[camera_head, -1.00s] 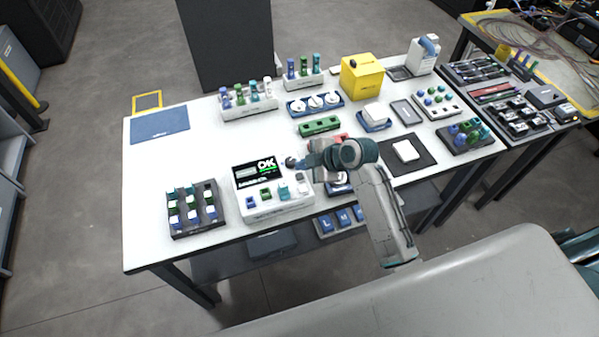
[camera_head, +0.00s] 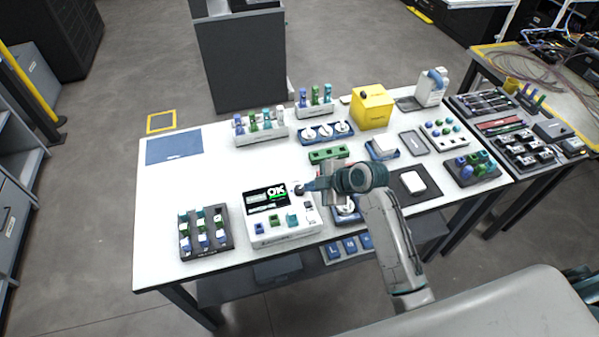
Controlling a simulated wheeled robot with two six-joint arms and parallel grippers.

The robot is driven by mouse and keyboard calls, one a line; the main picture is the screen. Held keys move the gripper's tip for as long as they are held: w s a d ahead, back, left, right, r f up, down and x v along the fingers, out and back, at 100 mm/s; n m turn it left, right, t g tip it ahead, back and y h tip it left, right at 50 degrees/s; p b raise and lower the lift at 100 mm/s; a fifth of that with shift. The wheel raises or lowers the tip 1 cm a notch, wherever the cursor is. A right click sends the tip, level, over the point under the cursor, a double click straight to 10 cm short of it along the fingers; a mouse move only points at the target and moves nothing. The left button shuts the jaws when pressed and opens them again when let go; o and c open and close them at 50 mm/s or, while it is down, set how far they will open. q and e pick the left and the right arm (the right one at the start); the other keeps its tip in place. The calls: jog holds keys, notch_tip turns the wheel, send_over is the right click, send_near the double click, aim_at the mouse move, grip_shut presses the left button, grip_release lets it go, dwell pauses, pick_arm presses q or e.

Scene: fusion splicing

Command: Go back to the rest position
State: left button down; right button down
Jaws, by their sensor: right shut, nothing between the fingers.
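My right gripper (camera_head: 300,189) is at the right edge of the white splicer box (camera_head: 285,238), near the right side of its screen. The screen (camera_head: 267,198) shows a green and white "OK". The gripper is shut, with nothing seen held in it. My right arm comes in from the lower right and hides part of the table and the items beneath it. My left gripper is not in view.
The white table (camera_head: 165,230) holds a dark rack (camera_head: 206,251) of coloured parts at left, a blue mat (camera_head: 173,146), a yellow box (camera_head: 371,108) and a green block (camera_head: 328,154). A dark pad (camera_head: 430,196) lies right of my arm. The table's left-middle is clear.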

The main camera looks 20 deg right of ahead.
jog(key=s+d+m+g+h, duration=0.1)
jog(key=s+d+m+h, duration=0.55)
jog(key=s, duration=0.85)
jog(key=s+d+m+g+h, duration=0.1)
jog(key=s+d+m+g, duration=0.15)
jog(key=s+m, duration=0.95)
jog(key=s+d+f+n+b, duration=0.1)
jog(key=d+f+b, duration=0.1)
jog(key=f, duration=1.5)
jog(key=s+d+f+b, duration=0.1)
jog(key=s+f+b, duration=0.1)
jog(key=f, duration=1.5)
jog(key=s+d+f+g+b, duration=0.1)
jog(key=s+f, duration=0.8)
jog(key=f, duration=0.2)
jog(key=s+f+g+b, duration=0.1)
jog(key=s+f+b, duration=0.1)
jog(key=s+f, duration=0.7)
notch_tip(320, 180, down, 3)
jog(key=shift+s+d+f, duration=0.15)
jog(key=shift+s+d, duration=0.05)
jog(key=shift+d, duration=0.15)
